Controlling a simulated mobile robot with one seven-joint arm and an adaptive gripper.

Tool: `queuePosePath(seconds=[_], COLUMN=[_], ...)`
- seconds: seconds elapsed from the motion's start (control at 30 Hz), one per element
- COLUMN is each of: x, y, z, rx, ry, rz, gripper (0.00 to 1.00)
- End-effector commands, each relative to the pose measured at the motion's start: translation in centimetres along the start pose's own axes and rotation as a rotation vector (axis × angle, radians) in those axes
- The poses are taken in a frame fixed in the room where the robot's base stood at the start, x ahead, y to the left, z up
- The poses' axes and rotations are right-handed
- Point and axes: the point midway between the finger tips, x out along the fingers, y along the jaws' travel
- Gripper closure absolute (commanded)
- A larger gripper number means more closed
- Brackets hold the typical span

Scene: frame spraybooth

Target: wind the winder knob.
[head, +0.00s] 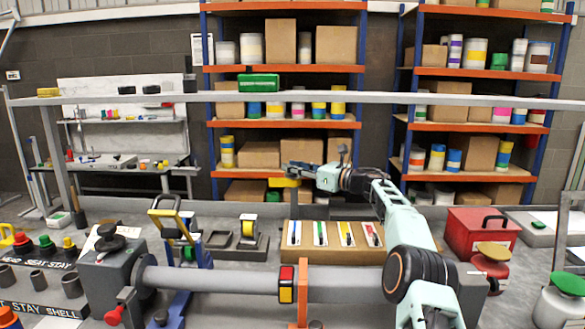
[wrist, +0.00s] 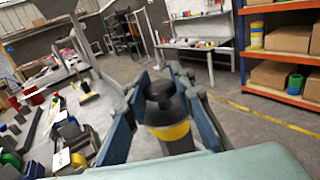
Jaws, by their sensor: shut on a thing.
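My gripper (wrist: 162,88) has its two blue fingers on either side of a black knob with a yellow band (wrist: 165,108), shut on it. I take this to be the winder knob. In the head view my gripper (head: 292,170) is at the far side of the bench, with a yellow part (head: 284,183) just below it. The knob's black top is hard to make out there.
A grey rail (head: 220,97) crosses above the bench. A thick grey bar (head: 215,280) crosses in front, with a grey box (head: 108,270) at its left end. A tray of coloured tools (head: 330,254) and a red box (head: 480,234) are on the bench. Shelves stand behind.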

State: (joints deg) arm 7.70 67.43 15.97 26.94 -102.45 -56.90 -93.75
Motion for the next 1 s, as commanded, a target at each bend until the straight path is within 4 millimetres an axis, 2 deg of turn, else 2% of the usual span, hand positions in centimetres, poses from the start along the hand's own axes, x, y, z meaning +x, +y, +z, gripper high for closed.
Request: queuePosePath(seconds=[0.03,0.5,0.53,0.67,1.0], x=[-0.76,-0.76,-0.76,-0.71,-0.44], y=[-1.14,-1.13,-1.13,-1.05,-0.73], z=[0.74,0.82,0.82,0.72,0.32], rx=[-0.007,-0.007,-0.007,-0.006,-0.003], ry=[-0.007,-0.008,-0.008,-0.007,-0.003], rz=[-0.029,-0.029,-0.029,-0.027,-0.019], gripper=[1.00,1.00,0.75,0.61,0.60])
